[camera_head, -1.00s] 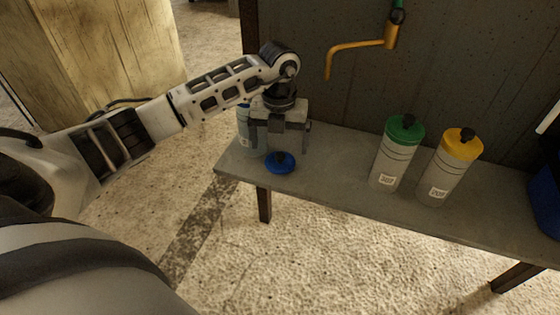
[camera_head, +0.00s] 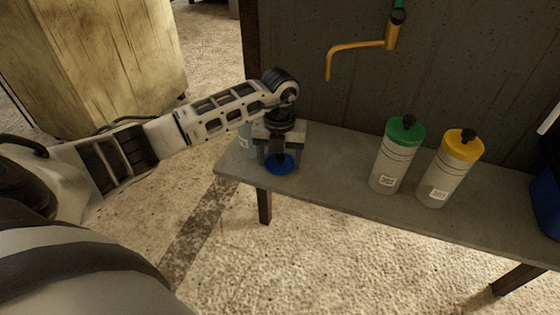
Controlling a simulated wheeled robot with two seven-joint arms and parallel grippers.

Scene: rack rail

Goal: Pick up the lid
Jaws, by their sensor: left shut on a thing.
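The blue lid (camera_head: 280,169) lies on the left end of the grey bench, with its dark knob up. My left gripper (camera_head: 280,158) is directly above it, pointing down, and shut on the lid's knob. The fingers hide most of the knob. The lid looks to be at bench height; I cannot tell whether it touches the bench. My right gripper is not in view.
A pale bottle (camera_head: 244,138) stands behind my left gripper, mostly hidden. A green-capped bottle (camera_head: 396,160) and a yellow-capped bottle (camera_head: 447,172) stand upright on the bench (camera_head: 330,185). A yellow tap (camera_head: 360,45) hangs above. A blue container (camera_head: 546,200) is at the right edge.

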